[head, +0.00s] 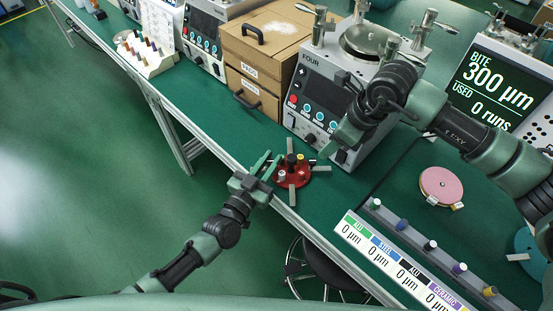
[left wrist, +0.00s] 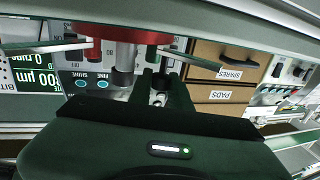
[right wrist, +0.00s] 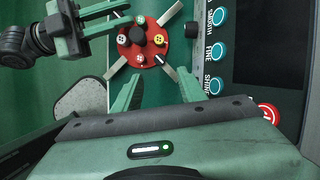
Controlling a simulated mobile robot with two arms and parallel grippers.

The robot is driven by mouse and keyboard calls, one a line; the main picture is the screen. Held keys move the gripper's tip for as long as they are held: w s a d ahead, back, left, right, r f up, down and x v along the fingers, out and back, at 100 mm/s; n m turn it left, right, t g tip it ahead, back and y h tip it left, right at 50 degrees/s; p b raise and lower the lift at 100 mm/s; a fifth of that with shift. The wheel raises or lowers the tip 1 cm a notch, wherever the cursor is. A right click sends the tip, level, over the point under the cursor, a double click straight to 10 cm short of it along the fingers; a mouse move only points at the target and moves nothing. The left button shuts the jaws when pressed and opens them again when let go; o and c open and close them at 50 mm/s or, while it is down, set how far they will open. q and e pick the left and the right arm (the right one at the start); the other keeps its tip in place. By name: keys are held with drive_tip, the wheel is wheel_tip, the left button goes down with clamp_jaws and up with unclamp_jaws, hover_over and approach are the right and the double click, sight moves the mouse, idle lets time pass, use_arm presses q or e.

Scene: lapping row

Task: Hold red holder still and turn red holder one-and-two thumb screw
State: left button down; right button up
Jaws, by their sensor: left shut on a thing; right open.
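The red holder (head: 294,181) is a round red disc with grey bars sticking out, near the front edge of the green bench. In the right wrist view the holder (right wrist: 146,61) shows a black centre knob (right wrist: 140,38), a yellow screw (right wrist: 160,38) and pale dotted screw heads (right wrist: 122,40). I cannot tell which screw is one-and-two. My left gripper (head: 268,167) is shut on the holder's left side; the exact grip is unclear. The holder's red rim (left wrist: 120,35) shows in the left wrist view. My right gripper (right wrist: 157,88) is open and empty, above and beside the holder.
The machine marked FOUR (head: 325,95) stands close behind the holder, with cardboard drawers (head: 257,60) to its left. At right are a pink disc (head: 442,186), a row of coloured knobs (head: 430,245) and a label strip (head: 395,262). The bench left of the holder is clear.

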sight(313, 161)
drive_tip(key=w+a+r+m+g+h, duration=0.2)
drive_tip(key=a+r+m+h, duration=0.15)
drive_tip(key=m, duration=0.75)
wheel_tip(313, 161, down, 12)
drive_tip(key=shift+f, duration=0.2)
clamp_jaws()
